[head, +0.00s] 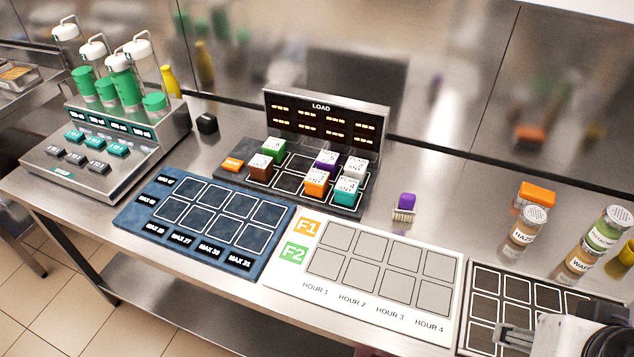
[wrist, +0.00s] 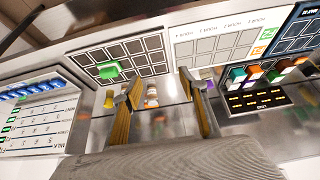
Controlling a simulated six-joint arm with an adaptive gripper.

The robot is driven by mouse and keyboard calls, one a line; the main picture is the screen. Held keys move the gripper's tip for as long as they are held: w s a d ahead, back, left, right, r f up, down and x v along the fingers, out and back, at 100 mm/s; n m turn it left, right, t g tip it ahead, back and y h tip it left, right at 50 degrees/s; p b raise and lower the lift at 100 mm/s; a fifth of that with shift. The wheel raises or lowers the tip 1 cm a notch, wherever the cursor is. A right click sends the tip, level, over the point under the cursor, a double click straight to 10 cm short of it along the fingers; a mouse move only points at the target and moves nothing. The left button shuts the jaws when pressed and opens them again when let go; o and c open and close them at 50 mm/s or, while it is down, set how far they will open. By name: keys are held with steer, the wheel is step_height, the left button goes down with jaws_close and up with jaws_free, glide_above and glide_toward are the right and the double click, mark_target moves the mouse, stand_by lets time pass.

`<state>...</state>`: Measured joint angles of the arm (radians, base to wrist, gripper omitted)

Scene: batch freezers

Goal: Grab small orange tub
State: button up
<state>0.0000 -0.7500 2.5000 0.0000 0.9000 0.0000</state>
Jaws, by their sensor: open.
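A small orange tub (head: 316,182) with a white labelled lid sits in the front row of the dark LOAD board (head: 240,174), between a brown tub (head: 260,168) and a teal tub (head: 346,191). In the wrist view the coloured tubs appear at the right, with an orange one (wrist: 283,64) among them. My gripper (wrist: 163,88) is open and empty in the wrist view, its fingers wide apart. In the head view it is partly cut off at the lower right, over the dark grid tray (head: 466,305), well away from the orange tub.
Green, purple and white tubs share the LOAD board. An orange block (head: 537,191) stands by labelled jars (head: 524,230) at the right. The blue MAX grid (head: 140,216) and white hour grid (head: 380,232) are empty.

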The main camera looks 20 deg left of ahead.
steer(key=w+a+r+m+t+y, duration=0.25)
steer(key=w+a+m, duration=0.55)
steer(key=w+a, duration=0.6)
steer(key=w+a+r+m+t+y, duration=0.1)
steer(key=w+a+m+t+y, duration=0.25)
steer(key=w+a+m, duration=0.8)
steer(key=w+a+f+m+t+h, duration=0.3)
steer(key=w+a+f+m, duration=0.4)
steer(key=w+a, duration=0.4)
steer(key=s+a+f+m+t+h, duration=0.3)
steer(key=s+a+f+m, duration=0.2)
steer(key=a+f+m, duration=0.2)
step_height(320, 180, down, 2)
steer(key=shift+s+f+m, duration=0.25)
steer(key=shift+s+m, duration=0.15)
steer(key=shift+m, duration=0.85)
steer(key=shift+f, duration=0.1)
